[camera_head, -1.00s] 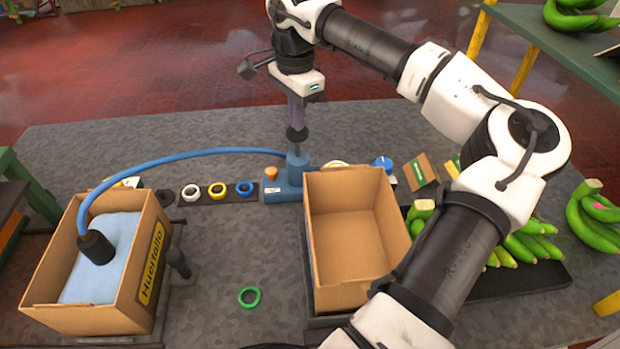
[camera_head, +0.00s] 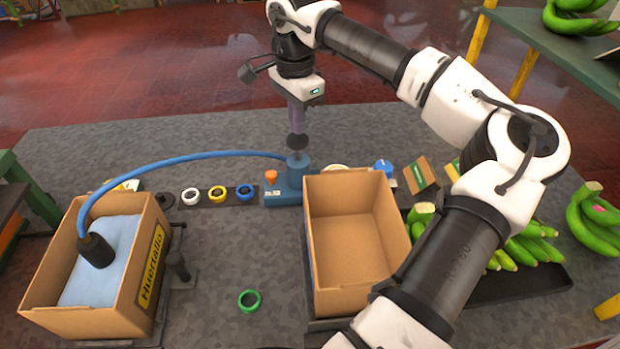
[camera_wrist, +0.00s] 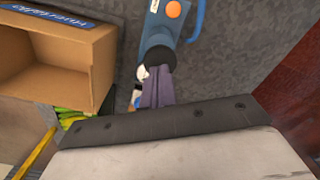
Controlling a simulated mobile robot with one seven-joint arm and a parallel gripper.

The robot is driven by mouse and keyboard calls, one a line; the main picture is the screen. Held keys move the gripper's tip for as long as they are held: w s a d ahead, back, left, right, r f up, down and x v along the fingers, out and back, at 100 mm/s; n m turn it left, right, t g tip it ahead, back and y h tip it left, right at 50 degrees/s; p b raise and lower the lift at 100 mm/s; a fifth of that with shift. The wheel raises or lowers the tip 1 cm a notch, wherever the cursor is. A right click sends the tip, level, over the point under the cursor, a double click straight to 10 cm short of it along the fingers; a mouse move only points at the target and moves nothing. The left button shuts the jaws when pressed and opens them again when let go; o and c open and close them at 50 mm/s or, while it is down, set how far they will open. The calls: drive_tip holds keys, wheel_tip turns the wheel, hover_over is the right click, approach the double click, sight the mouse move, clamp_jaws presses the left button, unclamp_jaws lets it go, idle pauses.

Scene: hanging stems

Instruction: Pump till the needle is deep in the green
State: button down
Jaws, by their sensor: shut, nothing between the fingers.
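The blue pump (camera_head: 290,190) stands at the back middle of the table, with an orange cap (camera_head: 271,176) on its base. Its dark round handle knob (camera_head: 297,141) sits on top of a short rod. My gripper (camera_head: 297,128) is shut and empty, pointing down with its fingertips at the knob and seemingly touching it. I cannot make out a needle or a green zone in either view.
A blue hose (camera_head: 190,158) arcs from the pump to a black cup (camera_head: 96,250) in the left carton (camera_head: 125,300). An empty carton (camera_head: 312,230) stands close in front of the pump. Coloured rings (camera_head: 217,193), a green ring (camera_head: 250,300) and green bananas (camera_head: 525,245) lie around.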

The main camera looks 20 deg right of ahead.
drive_tip(key=shift+r, duration=0.1)
wheel_tip(320, 180, up, 8)
drive_tip(key=p, duration=0.5)
idle(0.5)
idle(0.4)
